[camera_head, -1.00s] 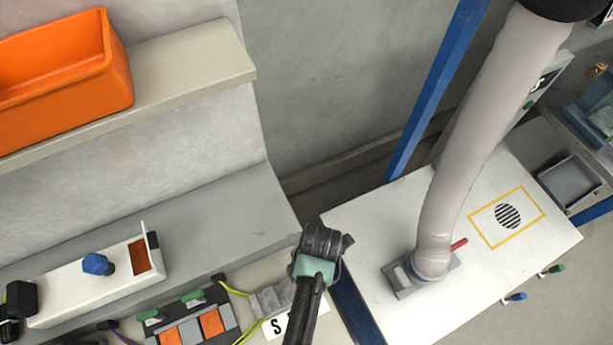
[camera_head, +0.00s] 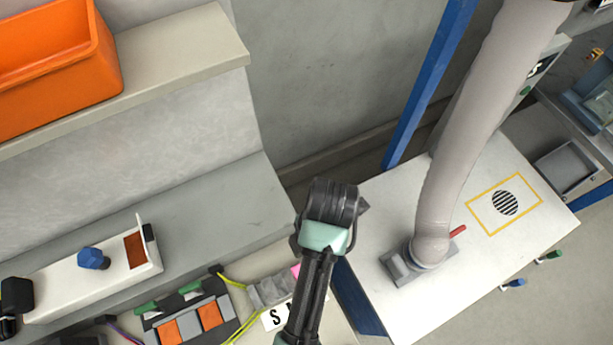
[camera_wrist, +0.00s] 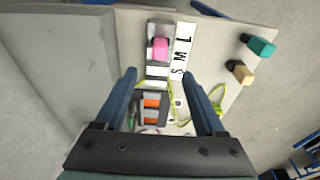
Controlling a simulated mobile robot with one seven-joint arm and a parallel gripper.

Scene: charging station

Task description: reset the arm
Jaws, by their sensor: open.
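My gripper (camera_wrist: 160,97) shows in the wrist view with its two blue fingers spread apart and nothing between them. It hangs over the station panel, above a unit with orange parts (camera_wrist: 152,103) and yellow-green wires. In the head view my dark arm with its pale green band reaches up from the bottom centre; the fingers cannot be made out there.
A grey holder with a pink block (camera_wrist: 160,48) stands beside an S, M, L label (camera_wrist: 183,50). Teal (camera_wrist: 260,46) and tan (camera_wrist: 240,72) knobs stick out at the panel's edge. A grey hose (camera_head: 450,150) meets the white table (camera_head: 400,318). An orange bin (camera_head: 55,70) sits upper left.

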